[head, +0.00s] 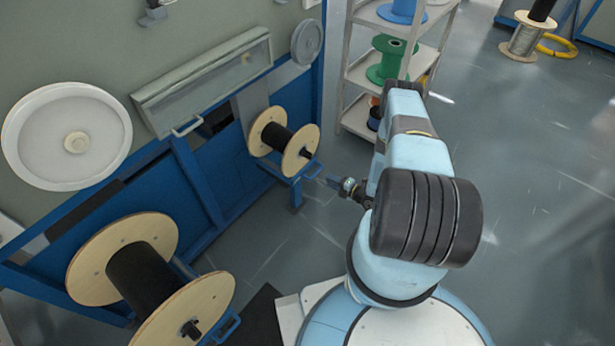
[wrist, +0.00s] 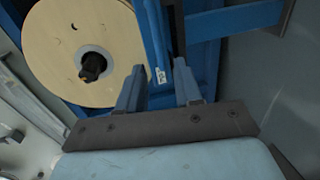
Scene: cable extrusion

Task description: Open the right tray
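The right tray shows as a blue support with a small blue handle (head: 313,169) in the head view, below the smaller wooden spool (head: 272,138) with dark cable. My gripper (head: 328,181) is close to the right of that handle, low above the floor. In the wrist view my gripper (wrist: 157,76) is open, its two blue fingers apart. A blue upright bar (wrist: 153,35) with a small label appears between the fingertips; I cannot tell whether it lies between them or beyond. The spool's flange (wrist: 60,45) is at the upper left there. No contact is clear.
A larger wooden spool (head: 145,280) with its own blue handle (head: 226,328) stands at the lower left. The blue and grey machine (head: 85,225) runs along the left. A shelf (head: 357,75) with reels stands behind. Grey floor (head: 530,180) is free on the right.

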